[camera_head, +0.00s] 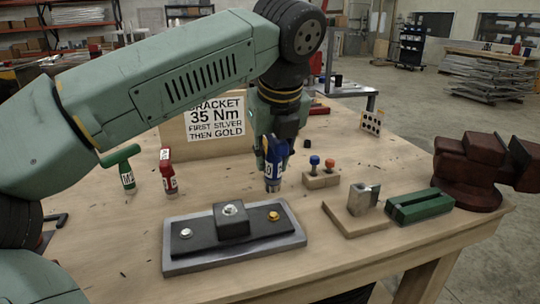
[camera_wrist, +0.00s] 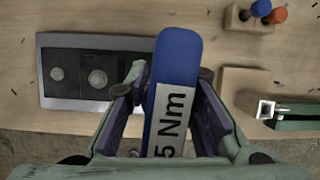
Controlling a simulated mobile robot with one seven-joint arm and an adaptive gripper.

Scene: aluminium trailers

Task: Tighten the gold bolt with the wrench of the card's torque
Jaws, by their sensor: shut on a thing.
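The card (camera_head: 215,117) stands at the back and reads "BRACKET 35 Nm FIRST SILVER THEN GOLD". The gold bolt (camera_head: 273,216) sits at the right of the dark bracket (camera_head: 250,229) on a grey plate (camera_head: 212,264). A silver bolt (camera_head: 186,233) is at the left and another (camera_head: 230,209) is on the raised middle block. My gripper (camera_head: 272,150) is shut on a blue wrench (camera_head: 272,184), held upright behind the gold bolt. In the wrist view the wrench (camera_wrist: 180,65) shows "5 Nm"; any digit before it is hidden. The gold bolt is hidden there.
A green-handled tool (camera_head: 125,170) and a red one (camera_head: 168,172) stand at the left. Right of my gripper are a wooden holder (camera_head: 321,180) with blue and orange knobs, a wooden block (camera_head: 352,220), a green block (camera_head: 420,206) and a dark red vise (camera_head: 468,170).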

